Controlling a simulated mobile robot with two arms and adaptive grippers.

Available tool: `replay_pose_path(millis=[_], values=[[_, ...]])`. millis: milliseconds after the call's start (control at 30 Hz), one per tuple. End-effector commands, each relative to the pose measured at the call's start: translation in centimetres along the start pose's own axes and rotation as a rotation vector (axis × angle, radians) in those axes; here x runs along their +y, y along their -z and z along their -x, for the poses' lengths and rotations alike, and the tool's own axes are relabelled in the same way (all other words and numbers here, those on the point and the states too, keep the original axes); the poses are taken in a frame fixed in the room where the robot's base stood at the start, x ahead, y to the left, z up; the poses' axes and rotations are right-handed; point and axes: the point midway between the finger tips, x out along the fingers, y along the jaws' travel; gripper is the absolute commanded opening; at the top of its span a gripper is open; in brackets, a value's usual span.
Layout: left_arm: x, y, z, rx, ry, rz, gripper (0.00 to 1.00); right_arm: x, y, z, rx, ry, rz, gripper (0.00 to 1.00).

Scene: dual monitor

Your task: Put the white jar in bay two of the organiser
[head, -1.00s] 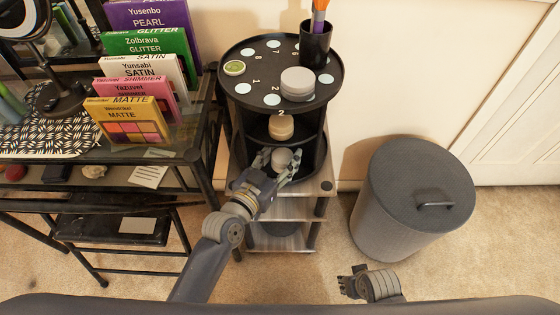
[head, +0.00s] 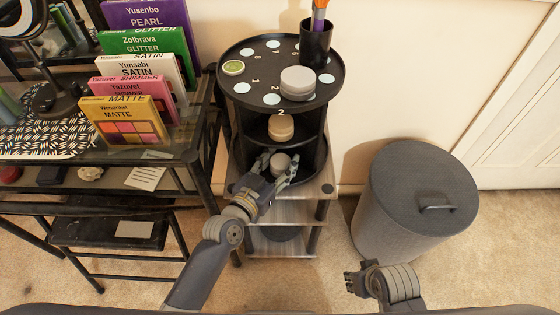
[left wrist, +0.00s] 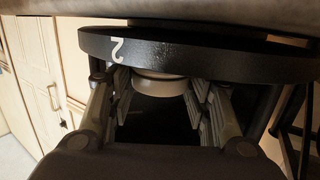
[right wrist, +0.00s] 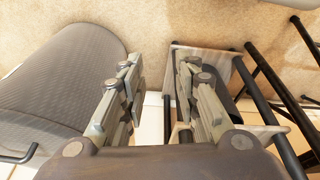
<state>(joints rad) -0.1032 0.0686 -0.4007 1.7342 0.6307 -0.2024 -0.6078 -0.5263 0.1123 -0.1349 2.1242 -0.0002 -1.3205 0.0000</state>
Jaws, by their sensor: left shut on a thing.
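The white jar (head: 281,160) is small and pale, low in the front of the round black organiser (head: 243,100). My left gripper (head: 279,168) reaches in from the front and is shut on it, with a finger on each side. In the left wrist view the jar (left wrist: 160,86) shows between the fingers, behind a black rim marked 2. The organiser's top has numbered white spots, and a white 2 also shows on its front rim. My right gripper (right wrist: 160,95) is open and empty; in the head view it is low, right of the organiser.
A larger pale grey jar (head: 298,83), a green-lidded tin (head: 233,68) and a black brush cup (head: 316,45) stand on the organiser's top. A tan jar (head: 281,127) sits on the level below. A grey lidded bin (head: 415,200) stands right; a rack with palettes (head: 125,120) stands left.

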Motion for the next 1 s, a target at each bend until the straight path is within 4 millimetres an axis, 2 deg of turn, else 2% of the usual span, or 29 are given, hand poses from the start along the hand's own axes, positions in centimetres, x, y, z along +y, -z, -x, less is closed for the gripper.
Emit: replay_pose_path(millis=[133, 167, 200, 633, 767, 1000], values=[[0.0, -0.2, 0.0, 0.0, 0.0, -0.001, 0.22, 0.0, 0.1, 0.4, 0.004, 0.0, 0.0, 0.29], [0.0, -0.2, 0.0, 0.0, 0.0, 0.0, 0.53, 0.0, 0.2, 0.5, 0.005, 0.0, -0.001, 0.29], [0.0, -0.2, 0.0, 0.0, 0.0, 0.0, 0.54, 0.0, 0.2, 0.5, 0.005, 0.0, -0.001, 0.29], [0.0, 0.2, 0.1, 0.0, 0.0, 0.001, 0.54, 0.0, 0.2, 0.5, 0.006, -0.001, -0.001, 0.29], [0.0, 0.0, 2.5, -0.003, -0.001, -0.001, 0.54, -0.1, -0.5, -1.3, -0.011, 0.002, 0.003, 0.29], [0.0, 0.0, 7.9, -0.003, -0.001, -0.002, 0.54, -0.2, -1.3, -3.7, -0.023, 0.004, 0.004, 0.29]])
